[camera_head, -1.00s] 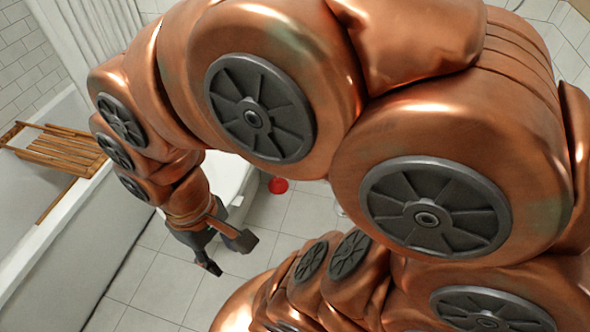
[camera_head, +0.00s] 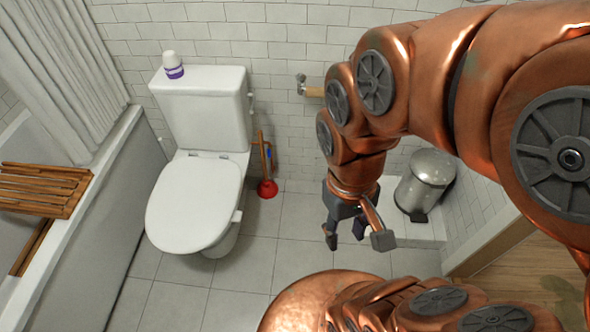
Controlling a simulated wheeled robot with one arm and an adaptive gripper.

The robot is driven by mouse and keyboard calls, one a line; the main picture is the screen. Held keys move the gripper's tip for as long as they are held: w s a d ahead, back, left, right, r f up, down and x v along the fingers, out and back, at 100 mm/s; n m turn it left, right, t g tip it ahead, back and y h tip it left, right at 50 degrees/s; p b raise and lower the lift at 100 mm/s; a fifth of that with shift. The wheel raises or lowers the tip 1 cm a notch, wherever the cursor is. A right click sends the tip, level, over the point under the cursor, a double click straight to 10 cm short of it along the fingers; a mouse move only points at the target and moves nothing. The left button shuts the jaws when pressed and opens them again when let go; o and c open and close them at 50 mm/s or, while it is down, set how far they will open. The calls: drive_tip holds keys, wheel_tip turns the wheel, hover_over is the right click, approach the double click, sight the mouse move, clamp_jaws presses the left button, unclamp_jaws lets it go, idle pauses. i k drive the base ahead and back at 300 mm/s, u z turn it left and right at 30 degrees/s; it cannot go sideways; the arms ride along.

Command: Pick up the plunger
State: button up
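The plunger has a red cup (camera_head: 268,188) on the tiled floor and a thin wooden handle (camera_head: 263,152) rising upright from it. It stands against the back wall, just right of the toilet. A small blue item shows beside the handle. My gripper (camera_head: 352,240) hangs pointing down over the floor, to the right of the plunger and nearer to the camera. Its dark fingers are spread apart with nothing seen between them. It is clear of the plunger.
A white toilet (camera_head: 195,205) stands left of the plunger, with a purple and white container (camera_head: 172,66) on its tank. A metal bin (camera_head: 425,180) stands at right on a low ledge. A bathtub (camera_head: 95,215) with a wooden rack (camera_head: 45,188) is at left. Floor tiles (camera_head: 250,265) in front are clear.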

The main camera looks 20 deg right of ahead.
sight(267, 182)
drive_tip(key=z, duration=1.05)
drive_tip(key=i, duration=1.05)
drive_tip(key=u, duration=2.65)
